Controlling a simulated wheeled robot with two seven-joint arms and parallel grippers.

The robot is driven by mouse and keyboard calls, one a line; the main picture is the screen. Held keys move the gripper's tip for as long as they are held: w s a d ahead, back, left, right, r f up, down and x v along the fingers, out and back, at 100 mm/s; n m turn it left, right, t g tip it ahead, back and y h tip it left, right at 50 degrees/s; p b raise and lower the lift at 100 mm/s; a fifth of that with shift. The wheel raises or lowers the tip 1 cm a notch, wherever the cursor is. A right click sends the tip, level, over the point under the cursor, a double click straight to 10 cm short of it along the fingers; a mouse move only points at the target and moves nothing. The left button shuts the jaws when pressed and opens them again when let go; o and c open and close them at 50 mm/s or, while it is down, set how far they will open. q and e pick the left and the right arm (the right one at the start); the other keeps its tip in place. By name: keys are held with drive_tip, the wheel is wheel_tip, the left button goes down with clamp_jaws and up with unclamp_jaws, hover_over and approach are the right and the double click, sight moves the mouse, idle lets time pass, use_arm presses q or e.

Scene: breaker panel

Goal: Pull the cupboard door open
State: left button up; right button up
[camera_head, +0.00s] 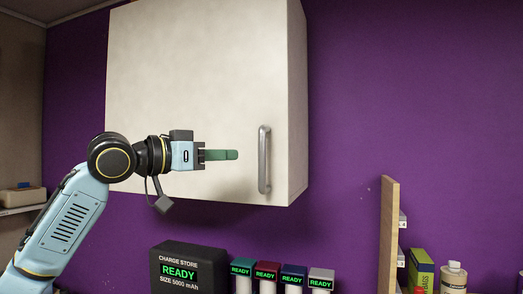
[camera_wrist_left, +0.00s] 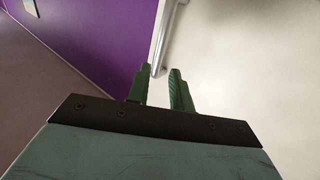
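The white wall cupboard (camera_head: 200,70) has a shut door with a vertical metal bar handle (camera_head: 264,160) near its lower right edge. My left gripper (camera_head: 236,155) is in front of the door, left of the handle, with its green fingers pointing right at it. In the head view a small gap shows between fingertips and handle. In the left wrist view the two green fingers (camera_wrist_left: 160,72) are apart with nothing between them, and the handle (camera_wrist_left: 170,35) shows just beyond the tips. My right gripper is in neither view.
Below the cupboard stand a black charge store box (camera_head: 188,266) and a row of several coloured units marked READY (camera_head: 267,270). A wooden panel (camera_head: 389,235) with bottles and boxes is at lower right. The purple wall (camera_head: 400,90) right of the cupboard is clear.

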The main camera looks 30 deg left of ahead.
sight(259, 154)
use_arm(q)
drive_tip(key=p+x, duration=0.3)
drive_tip(key=x, duration=0.6)
drive_tip(key=shift+w+d+p, duration=0.1)
drive_tip(key=shift+w+p, duration=0.15)
drive_tip(key=shift+p, duration=0.05)
drive_tip(key=shift+w+d, duration=0.15)
drive_tip(key=shift+w, duration=0.25)
clamp_jaws()
